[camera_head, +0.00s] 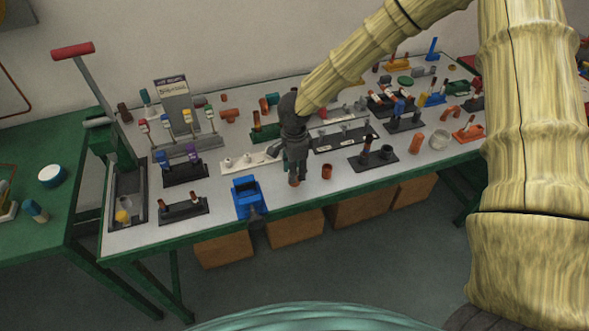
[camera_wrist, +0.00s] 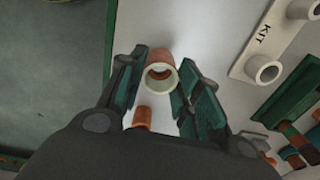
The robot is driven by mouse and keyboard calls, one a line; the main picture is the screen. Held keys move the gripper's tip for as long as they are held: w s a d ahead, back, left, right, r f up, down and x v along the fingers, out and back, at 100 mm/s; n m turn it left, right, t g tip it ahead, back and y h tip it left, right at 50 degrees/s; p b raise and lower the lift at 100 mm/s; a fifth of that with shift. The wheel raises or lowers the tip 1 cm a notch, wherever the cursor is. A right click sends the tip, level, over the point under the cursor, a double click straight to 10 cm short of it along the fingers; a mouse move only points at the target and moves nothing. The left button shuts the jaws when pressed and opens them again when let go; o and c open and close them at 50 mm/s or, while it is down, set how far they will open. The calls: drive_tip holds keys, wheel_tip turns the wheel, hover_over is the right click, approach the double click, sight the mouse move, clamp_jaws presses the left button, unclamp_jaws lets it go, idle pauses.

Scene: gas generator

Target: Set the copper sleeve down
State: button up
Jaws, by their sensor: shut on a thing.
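My gripper (camera_head: 295,174) points down near the front edge of the table (camera_head: 226,225) and is shut on the copper sleeve (camera_wrist: 161,58). In the wrist view the sleeve sits between the two dark green fingertips, with a pale ring at its near end and its hollow showing. In the head view only a small orange part of the sleeve (camera_head: 294,183) shows below the fingertips, at or just above the tabletop. I cannot tell whether it touches.
A second copper piece (camera_head: 326,171) stands close to the right of my gripper; it also shows in the wrist view (camera_wrist: 142,117). A blue vise (camera_head: 248,196) is to the left. A white KIT rack (camera_head: 243,162) lies behind left, a dark stand (camera_head: 373,159) to the right.

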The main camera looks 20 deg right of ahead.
drive_tip(key=shift+f, duration=0.45)
drive_tip(key=o, duration=1)
drive_tip(key=shift+f, duration=0.1)
wheel_tip(320, 180, up, 12)
drive_tip(key=shift+s+r+b, duration=0.1)
drive_tip(key=shift+r+b, duration=0.05)
drive_tip(key=shift+b, duration=0.6)
